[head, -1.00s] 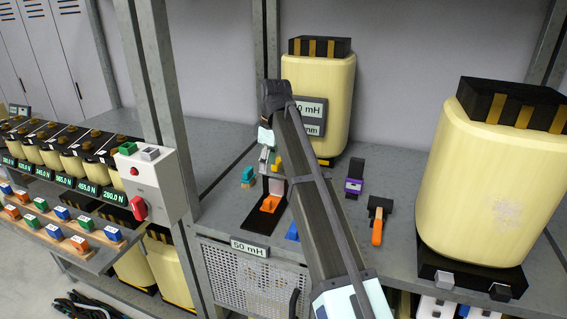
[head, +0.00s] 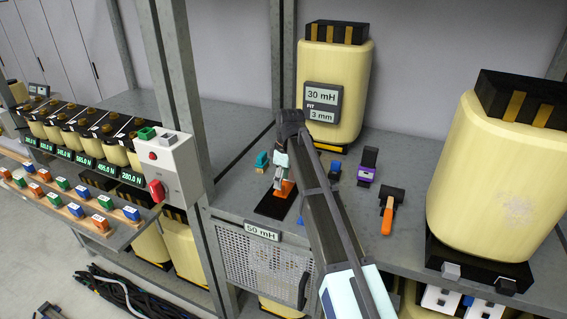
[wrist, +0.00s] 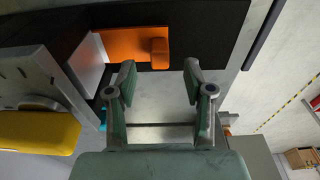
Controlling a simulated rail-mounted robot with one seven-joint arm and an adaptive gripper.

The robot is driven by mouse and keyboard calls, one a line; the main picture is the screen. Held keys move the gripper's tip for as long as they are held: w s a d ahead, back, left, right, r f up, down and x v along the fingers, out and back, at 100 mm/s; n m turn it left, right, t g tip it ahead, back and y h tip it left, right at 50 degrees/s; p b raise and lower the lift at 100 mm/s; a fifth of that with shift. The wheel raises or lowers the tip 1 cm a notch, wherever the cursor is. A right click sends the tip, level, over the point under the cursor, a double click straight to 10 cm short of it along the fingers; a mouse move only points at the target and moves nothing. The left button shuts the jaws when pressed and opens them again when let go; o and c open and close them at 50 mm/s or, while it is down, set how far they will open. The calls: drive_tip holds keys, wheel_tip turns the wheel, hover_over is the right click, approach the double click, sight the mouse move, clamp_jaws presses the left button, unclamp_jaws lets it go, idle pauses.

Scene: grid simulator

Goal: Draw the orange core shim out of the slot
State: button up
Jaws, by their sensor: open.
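The orange core shim (head: 287,188) lies on a black base plate (head: 270,207) on the bench, partly hidden by my gripper in the head view. In the wrist view the shim (wrist: 128,44) is a flat orange piece with a raised tab at its right end. Its left end meets a pale grey block (wrist: 85,62), and the slot itself is not clearly visible. My gripper (wrist: 159,76) is open and empty. Its two fingertips stand apart just short of the tab in the picture, and I see no contact.
A cream coil marked 30 mH, FIT 3 mm (head: 333,85) stands behind. A teal block (head: 262,160), a purple-and-black block (head: 367,168) and an orange-handled tool (head: 388,212) lie nearby. A large cream coil (head: 490,180) stands at right.

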sight(273, 205)
drive_tip(key=shift+a+f+p, duration=0.15)
drive_tip(key=shift+f+p, duration=0.05)
drive_tip(key=shift+f, duration=0.85)
drive_tip(key=shift+a+f+p, duration=0.1)
drive_tip(key=shift+f+p, duration=0.1)
drive_tip(key=shift+f, duration=0.85)
clamp_jaws()
drive_tip(key=shift+s, duration=0.1)
drive_tip(key=shift+s+a+p, duration=0.1)
drive_tip(key=shift+s+a, duration=0.2)
drive_tip(key=shift+s, duration=0.55)
drive_tip(key=shift+s+a+p, duration=0.15)
drive_tip(key=shift+s+a, duration=0.2)
drive_tip(key=shift+s, duration=0.5)
drive_tip(key=shift+s+a+p, duration=0.1)
drive_tip(key=shift+s+a, duration=0.2)
drive_tip(key=shift+s, duration=0.55)
drive_tip(key=shift+r+p, duration=1.8)
drive_tip(key=shift+r, duration=1.2)
